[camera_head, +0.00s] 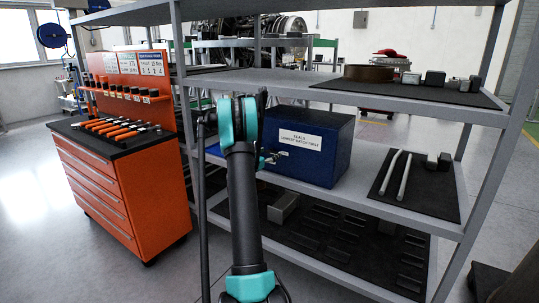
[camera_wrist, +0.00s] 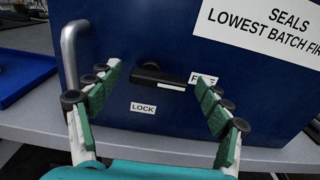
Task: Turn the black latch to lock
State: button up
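The black latch (camera_wrist: 158,76) is on the front of a dark blue box (camera_head: 325,165) on the middle shelf. In the wrist view its bar lies nearly level, pointing right toward a small white label (camera_wrist: 195,78) that starts with "F" and is partly hidden by a finger. A "LOCK" label (camera_wrist: 143,108) sits below the latch. My gripper (camera_wrist: 158,80) is open in front of the box face (camera_wrist: 140,35), one green-padded finger on each side of the latch, with gaps to the bar. In the head view the gripper (camera_head: 272,159) is at the box's left; the latch is not discernible there.
A curved metal handle (camera_wrist: 70,55) is on the box left of the latch. A blue tray (camera_wrist: 25,78) lies to the left. Two pale rods (camera_head: 397,178) lie on a dark mat right of the box. An orange tool cabinet (camera_head: 105,190) stands left of the rack.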

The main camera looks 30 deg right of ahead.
jog(key=c, duration=1.1)
jog(key=shift+m, duration=0.3)
jog(key=m, duration=0.3)
jog(key=shift+f+m, duration=0.25)
jog(key=shift+m, duration=0.15)
jog(key=m, duration=0.9)
jog(key=shift+w+f, duration=0.15)
jog(key=shift+f, duration=0.25)
jog(key=shift+w+a+f+m, duration=0.1)
jog(key=shift+m, duration=1)
jog(key=shift+w+a+f+m, duration=0.1)
jog(key=shift+m, duration=1)
